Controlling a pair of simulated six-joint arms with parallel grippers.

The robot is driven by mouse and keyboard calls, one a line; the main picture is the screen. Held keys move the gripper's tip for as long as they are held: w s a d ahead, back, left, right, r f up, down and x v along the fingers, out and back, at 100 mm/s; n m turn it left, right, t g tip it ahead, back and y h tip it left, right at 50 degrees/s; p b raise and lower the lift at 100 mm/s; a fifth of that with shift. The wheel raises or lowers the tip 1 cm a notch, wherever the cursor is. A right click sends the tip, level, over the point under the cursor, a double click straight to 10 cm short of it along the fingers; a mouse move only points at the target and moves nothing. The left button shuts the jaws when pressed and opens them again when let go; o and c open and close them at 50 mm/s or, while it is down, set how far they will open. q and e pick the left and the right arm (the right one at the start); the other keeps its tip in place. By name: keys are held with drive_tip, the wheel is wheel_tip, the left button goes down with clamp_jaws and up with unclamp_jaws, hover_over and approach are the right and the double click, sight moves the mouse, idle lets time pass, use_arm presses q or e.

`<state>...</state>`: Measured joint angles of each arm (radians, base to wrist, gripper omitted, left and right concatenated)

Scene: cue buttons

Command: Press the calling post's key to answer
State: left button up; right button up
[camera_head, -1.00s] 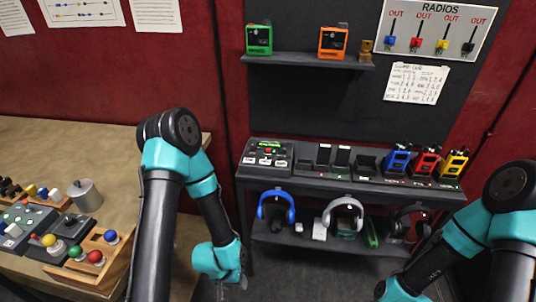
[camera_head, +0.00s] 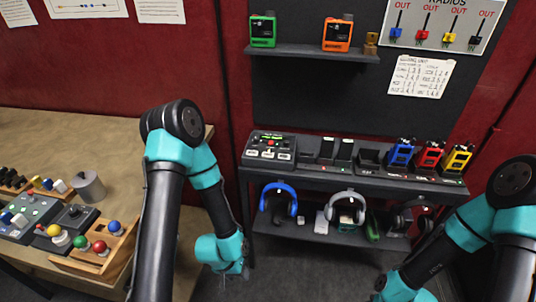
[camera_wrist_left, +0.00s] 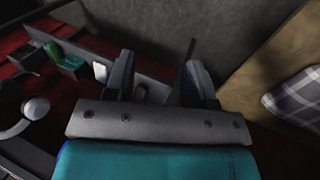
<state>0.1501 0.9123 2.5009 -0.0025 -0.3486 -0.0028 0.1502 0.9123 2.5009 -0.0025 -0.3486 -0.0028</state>
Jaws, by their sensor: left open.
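A dark console (camera_head: 270,147) with small green and red lights and white labels sits at the left end of the wall shelf. Blue (camera_head: 400,153), red (camera_head: 429,155) and yellow (camera_head: 457,158) radios stand at the shelf's right end. On the left table are a grey-green button panel (camera_head: 35,213) and a wooden tray (camera_head: 92,262) with coloured ball knobs. I cannot tell which is the calling post or its key. My left gripper (camera_wrist_left: 160,82) is open and empty in the left wrist view, low beside the shelf and away from the consoles. My right gripper is out of view.
Green (camera_head: 263,31) and orange (camera_head: 337,33) boxes stand on the upper shelf. A grey cylinder (camera_head: 89,186) stands on the table. The floor between table and shelf is open.

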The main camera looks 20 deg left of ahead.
use_arm(q)
clamp_jaws()
idle(1.5)
